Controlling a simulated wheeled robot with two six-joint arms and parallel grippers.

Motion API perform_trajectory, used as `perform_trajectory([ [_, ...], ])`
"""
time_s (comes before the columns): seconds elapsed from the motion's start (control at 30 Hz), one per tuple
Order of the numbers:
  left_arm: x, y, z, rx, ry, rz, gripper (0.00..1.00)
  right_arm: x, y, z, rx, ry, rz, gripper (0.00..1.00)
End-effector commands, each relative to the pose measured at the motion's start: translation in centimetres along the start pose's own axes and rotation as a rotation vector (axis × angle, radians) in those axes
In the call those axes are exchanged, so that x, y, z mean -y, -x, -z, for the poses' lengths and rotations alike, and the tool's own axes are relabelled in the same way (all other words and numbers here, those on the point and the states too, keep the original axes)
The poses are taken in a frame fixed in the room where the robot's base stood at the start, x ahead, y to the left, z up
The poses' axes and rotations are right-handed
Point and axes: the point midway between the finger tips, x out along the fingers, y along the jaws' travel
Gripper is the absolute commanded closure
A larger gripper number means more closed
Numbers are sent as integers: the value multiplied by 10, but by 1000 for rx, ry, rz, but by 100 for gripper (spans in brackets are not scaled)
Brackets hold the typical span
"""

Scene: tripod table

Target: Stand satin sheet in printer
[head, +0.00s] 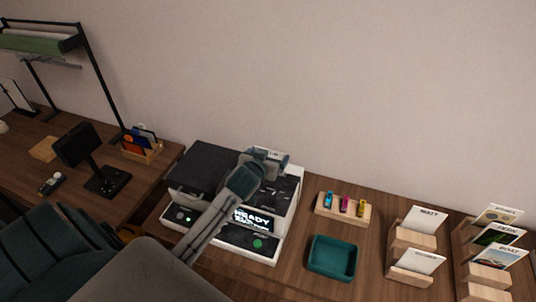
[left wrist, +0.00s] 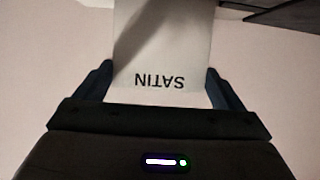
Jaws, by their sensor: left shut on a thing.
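The satin sheet (left wrist: 160,50) is a white card marked SATIN, seen upside down in the left wrist view. It sits between the fingers of my left gripper (left wrist: 165,90), which is shut on it. In the head view my left gripper (head: 267,158) is over the rear of the printer (head: 262,242), and the sheet cannot be made out there. The printer is white and dark grey, with a lit display reading READY and a green button. My arm hides part of it. I cannot tell whether the sheet touches the printer. My right gripper is not in view.
Right of the printer are a wooden block (head: 356,217) with small coloured cartridges, an empty teal tray (head: 332,258), a wooden rack (head: 410,240) with MATT and other cards, and a picture-card rack (head: 466,255). Left stand a dark screen (head: 75,145) and a lamp (head: 40,42).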

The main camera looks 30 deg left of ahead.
Motion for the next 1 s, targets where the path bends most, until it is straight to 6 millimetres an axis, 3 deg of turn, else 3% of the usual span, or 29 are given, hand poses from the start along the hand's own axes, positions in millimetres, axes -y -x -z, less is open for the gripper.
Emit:
perform_trajectory([
  [0.4,0,-1,-3,-1,0,0,43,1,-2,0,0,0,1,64],
  [0.43,0,-1,-3,-1,0,0,4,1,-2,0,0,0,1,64],
  [0.47,0,-1,-3,0,1,0,0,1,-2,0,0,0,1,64],
  [0.77,0,2,-4,0,0,0,0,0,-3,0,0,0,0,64],
  [1.0,0,35,-6,-2,0,-1,0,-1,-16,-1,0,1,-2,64],
])
